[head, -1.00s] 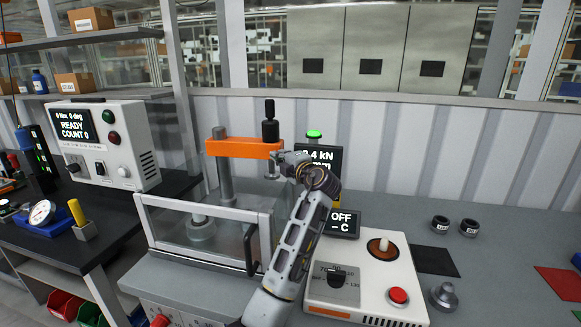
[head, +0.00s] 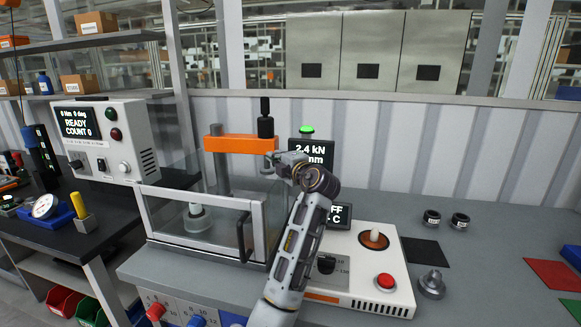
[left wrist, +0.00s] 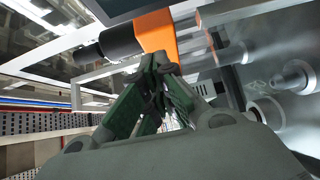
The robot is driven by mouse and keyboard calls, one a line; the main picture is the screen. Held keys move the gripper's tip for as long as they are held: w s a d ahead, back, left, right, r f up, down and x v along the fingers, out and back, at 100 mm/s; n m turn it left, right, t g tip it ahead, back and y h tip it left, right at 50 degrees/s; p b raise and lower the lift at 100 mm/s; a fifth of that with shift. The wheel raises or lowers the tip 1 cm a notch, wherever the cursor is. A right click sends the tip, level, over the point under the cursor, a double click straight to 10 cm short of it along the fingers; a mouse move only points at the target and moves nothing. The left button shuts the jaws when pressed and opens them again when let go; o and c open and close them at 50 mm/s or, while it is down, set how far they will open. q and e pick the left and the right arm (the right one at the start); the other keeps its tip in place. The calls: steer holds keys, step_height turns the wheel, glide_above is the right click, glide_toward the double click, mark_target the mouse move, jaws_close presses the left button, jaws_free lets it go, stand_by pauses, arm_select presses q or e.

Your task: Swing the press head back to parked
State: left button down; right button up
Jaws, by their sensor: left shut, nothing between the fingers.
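The press head is an orange arm (head: 238,144) on a grey vertical post (head: 220,172), with a black knob (head: 265,118) upright at its right end. It lies across above a clear-walled guard box (head: 200,230). My left gripper (head: 272,158) is at the right end of the orange arm, just below the knob. In the left wrist view the left gripper's fingers (left wrist: 160,68) are closed together, close to the orange arm (left wrist: 158,35) and the black knob (left wrist: 110,42). I cannot tell whether they touch. My right gripper is not in view.
A display reading 2.4 kN (head: 312,152) with a green lamp stands behind my left gripper. A white control box with a red button (head: 386,281) sits to the right. The guard's black handle (head: 244,238) is near my left forearm.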

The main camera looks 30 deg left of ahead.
arm_select(q)
steer(key=v, duration=0.7)
steer(key=shift+w, duration=0.15)
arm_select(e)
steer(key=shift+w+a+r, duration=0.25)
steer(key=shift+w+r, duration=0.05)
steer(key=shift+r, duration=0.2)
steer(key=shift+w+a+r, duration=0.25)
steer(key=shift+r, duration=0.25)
